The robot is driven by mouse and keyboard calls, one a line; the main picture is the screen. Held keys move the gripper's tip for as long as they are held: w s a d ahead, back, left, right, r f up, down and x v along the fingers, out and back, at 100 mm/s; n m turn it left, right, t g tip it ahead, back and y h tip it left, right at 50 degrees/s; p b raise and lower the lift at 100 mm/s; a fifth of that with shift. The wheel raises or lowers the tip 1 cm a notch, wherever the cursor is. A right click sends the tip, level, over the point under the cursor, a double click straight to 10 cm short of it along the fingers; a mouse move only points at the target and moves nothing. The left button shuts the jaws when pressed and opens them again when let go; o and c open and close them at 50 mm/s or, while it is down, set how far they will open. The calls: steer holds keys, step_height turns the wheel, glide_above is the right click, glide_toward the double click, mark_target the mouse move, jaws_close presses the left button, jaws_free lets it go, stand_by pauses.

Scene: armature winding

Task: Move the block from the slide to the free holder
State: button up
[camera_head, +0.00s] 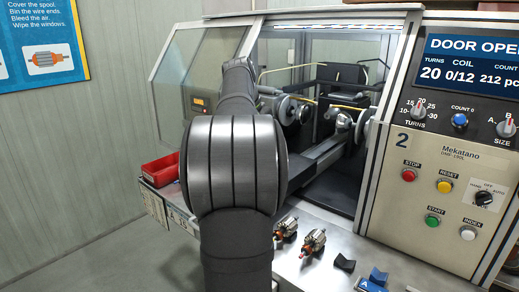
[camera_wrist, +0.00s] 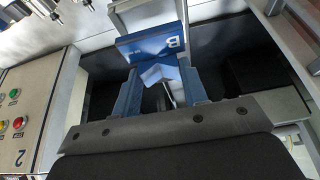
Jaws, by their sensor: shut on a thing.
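In the wrist view a blue block (camera_wrist: 152,45) marked "B", with a paler V-shaped notch, sits between the two fingers of my gripper (camera_wrist: 158,72). The gripper is shut on it. A pale grey frame (camera_wrist: 148,14) lies right behind the block; I cannot tell whether they touch or whether it is the slide. In the head view my arm hides the gripper and the held block. Another blue block (camera_head: 374,280) marked "A" lies at the lower edge, beside a black V-shaped piece (camera_head: 344,263). I cannot tell which spot is the free holder.
The control panel (camera_head: 440,180) stands at the right. A red bin (camera_head: 160,169) sits at the left.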

steer(key=s+d+r, duration=0.7)
steer(key=d, duration=0.2)
steer(key=s+d+f, duration=1.1)
steer(key=s+d, duration=0.2)
steer(key=d, duration=0.3)
steer(key=s+d+f, duration=0.3)
steer(key=s+f, duration=0.2)
steer(key=s, duration=0.4)
steer(key=s+d+f, duration=0.3)
steer(key=s+f, duration=0.3)
steer(key=s, duration=0.3)
steer(key=shift+w+f, duration=0.15)
steer(key=shift+f, duration=1.6)
steer(key=shift+w+f, duration=0.15)
steer(key=shift+f, duration=1.6)
steer(key=shift+f, duration=0.3)
steer(key=o, duration=1.2)
steer(key=shift+c, duration=0.2)
steer(key=shift+r, duration=0.1)
